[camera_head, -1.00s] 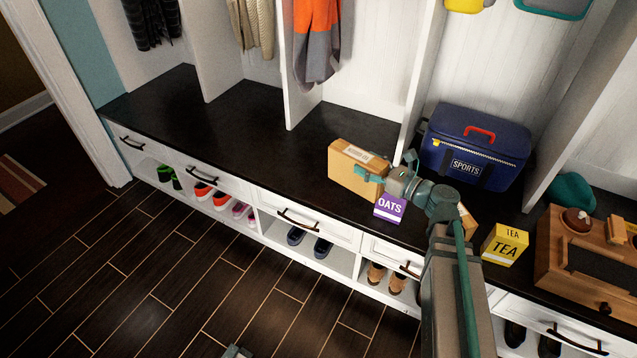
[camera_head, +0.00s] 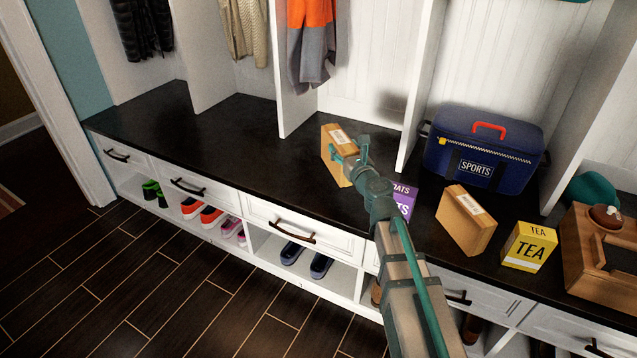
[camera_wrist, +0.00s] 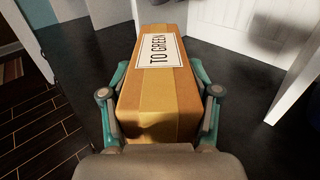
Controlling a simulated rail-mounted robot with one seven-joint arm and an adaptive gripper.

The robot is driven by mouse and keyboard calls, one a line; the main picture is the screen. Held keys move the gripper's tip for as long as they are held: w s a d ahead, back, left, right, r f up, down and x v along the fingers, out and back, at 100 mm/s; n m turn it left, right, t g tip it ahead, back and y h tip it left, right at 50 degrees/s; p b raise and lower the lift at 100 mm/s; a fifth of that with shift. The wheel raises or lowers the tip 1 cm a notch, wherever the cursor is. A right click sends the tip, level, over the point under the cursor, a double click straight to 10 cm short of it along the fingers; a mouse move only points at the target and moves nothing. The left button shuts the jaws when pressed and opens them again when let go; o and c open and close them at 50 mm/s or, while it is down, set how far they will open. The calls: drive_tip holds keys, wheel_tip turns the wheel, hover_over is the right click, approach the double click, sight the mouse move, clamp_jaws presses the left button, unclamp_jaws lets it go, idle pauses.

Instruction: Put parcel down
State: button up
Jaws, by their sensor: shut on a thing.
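A brown parcel (camera_head: 337,156) with a white label is held over the dark bench top (camera_head: 262,150), left of the purple oats box. In the wrist view the parcel (camera_wrist: 158,95) sits between both fingers, and its label reads "TO GREEN". My gripper (camera_head: 350,160) is shut on it, with a finger on each side (camera_wrist: 160,110). I cannot tell whether the parcel's underside touches the bench. A second brown parcel (camera_head: 466,220) with a white label stands on the bench, left of the tea box.
The oats box (camera_head: 404,203) is partly hidden behind my arm. A yellow tea box (camera_head: 529,246), a blue sports bag (camera_head: 482,148) and a wooden case (camera_head: 595,262) stand to the right. White dividers (camera_head: 418,90) rise behind. The bench to the left is clear.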

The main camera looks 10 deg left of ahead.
drive_tip(key=shift+w+d+f+b, duration=0.15)
drive_tip(key=shift+f+b, duration=0.15)
wheel_tip(320, 180, down, 9)
drive_tip(key=b, duration=0.7)
drive_tip(key=shift+f, duration=0.15)
drive_tip(key=shift+f, duration=0.1)
drive_tip(key=o, duration=1.6)
